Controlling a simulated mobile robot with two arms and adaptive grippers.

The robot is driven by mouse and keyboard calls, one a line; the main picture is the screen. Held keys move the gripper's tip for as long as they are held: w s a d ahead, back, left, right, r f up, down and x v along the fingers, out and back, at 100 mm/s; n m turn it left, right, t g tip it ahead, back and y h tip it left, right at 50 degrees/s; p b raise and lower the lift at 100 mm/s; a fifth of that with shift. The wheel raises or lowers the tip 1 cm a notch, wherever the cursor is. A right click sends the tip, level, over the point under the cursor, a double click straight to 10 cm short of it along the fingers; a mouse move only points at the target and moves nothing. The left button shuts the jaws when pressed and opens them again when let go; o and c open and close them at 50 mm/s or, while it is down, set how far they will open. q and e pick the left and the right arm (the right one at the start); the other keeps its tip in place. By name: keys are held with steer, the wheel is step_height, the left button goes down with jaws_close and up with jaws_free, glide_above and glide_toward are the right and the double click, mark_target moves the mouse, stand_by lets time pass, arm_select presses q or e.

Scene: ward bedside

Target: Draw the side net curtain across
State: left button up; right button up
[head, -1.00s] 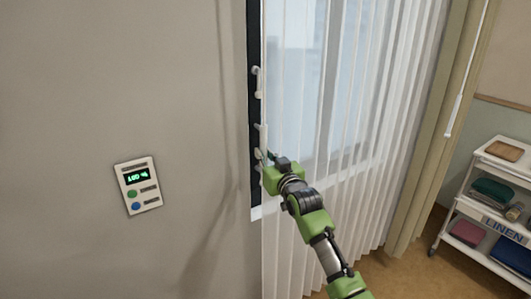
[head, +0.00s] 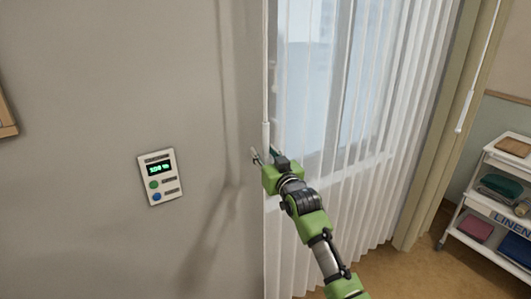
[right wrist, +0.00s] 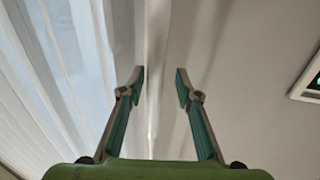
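The white net curtain (head: 345,215) hangs in pleats over the window (head: 308,75), which shows pale through it. Its left edge meets the grey wall, and no dark window frame shows beside it. A slim white rod (head: 266,135) hangs along that edge. My right gripper (head: 263,154) is at the rod's lower end. In the right wrist view, the fingers (right wrist: 160,78) stand apart, with a pale upright strip (right wrist: 153,45) visible in the gap. The curtain (right wrist: 60,75) is left of them. I see no firm grip on the rod. My left gripper is not in view.
A wall panel (head: 161,177) with a green display and buttons is left of the curtain. A green-beige drape (head: 432,170) hangs at the curtain's right. A linen trolley (head: 493,215) stands at the far right. A wooden edge (head: 6,115) shows at far left.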

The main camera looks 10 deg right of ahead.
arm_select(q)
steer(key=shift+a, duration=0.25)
arm_select(e)
steer(key=shift+r, duration=0.1)
steer(key=shift+s+d, duration=0.15)
steer(key=shift+s, duration=0.15)
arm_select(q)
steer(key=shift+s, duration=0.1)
arm_select(e)
steer(key=s+d, duration=0.1)
steer(key=s, duration=1)
steer(key=shift+s+d, duration=0.15)
steer(key=shift+d, duration=0.1)
